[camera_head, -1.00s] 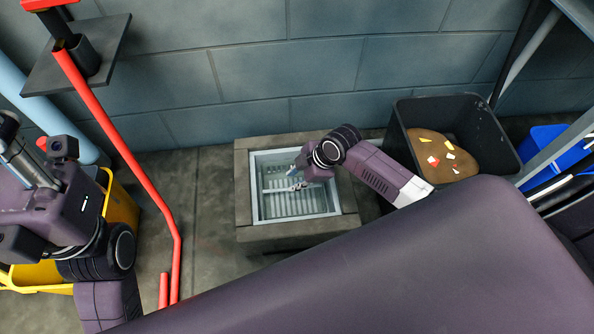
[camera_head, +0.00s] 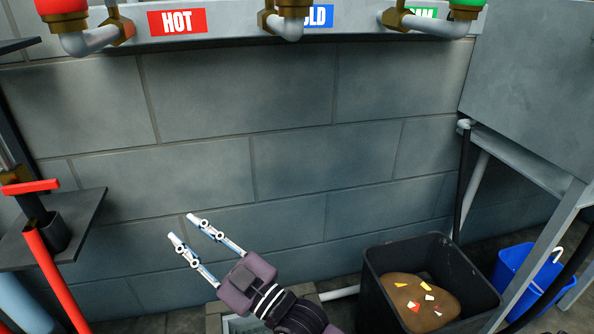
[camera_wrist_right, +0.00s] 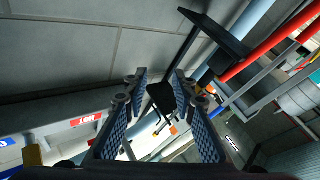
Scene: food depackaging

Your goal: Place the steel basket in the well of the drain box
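My right gripper (camera_head: 180,226) is raised in front of the block wall, its two long fingers pointing up and left. The fingers are apart with nothing between them. The right wrist view also shows this open, empty gripper (camera_wrist_right: 160,80). Below it, only the back left rim of the drain box (camera_head: 213,320) shows at the bottom edge of the head view. My wrist and the frame edge hide most of its well. I cannot make out the steel basket in the current views. My left gripper is not in view.
A black bin (camera_head: 375,290) with brown waste stands right of the drain box, near a blue bucket (camera_head: 515,268). A red pipe (camera_head: 58,280) and dark shelf (camera_head: 85,222) are at left. Pipes and valves (camera_head: 290,15) run along the top. The wall area between is clear.

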